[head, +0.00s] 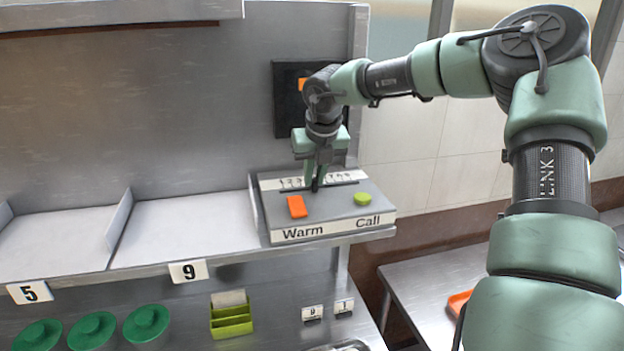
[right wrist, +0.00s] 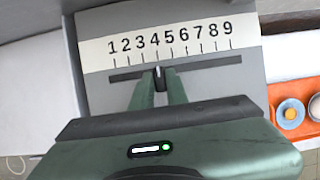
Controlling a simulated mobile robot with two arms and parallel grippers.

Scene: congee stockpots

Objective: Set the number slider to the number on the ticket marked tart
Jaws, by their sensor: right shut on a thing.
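The number slider is a dark slot on a grey box (head: 345,212), beneath a white scale. In the right wrist view, the scale (right wrist: 165,42) reads 1 to 9 with tick marks. My right gripper (head: 316,186) points down at the slot and is shut on the slider knob (right wrist: 159,72), which stands close to the tick under 4. In the head view, my gripper hides part of the scale and knob. No ticket legibly marked tart shows. My left gripper is not in view.
The box has an orange Warm button (head: 297,207) and a green Call button (head: 362,199). Number cards 5 (head: 30,292) and 9 (head: 188,272) are on the shelf edge. Small cards (head: 312,313) hang below, beside a green holder (head: 231,317) and green lids (head: 146,324).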

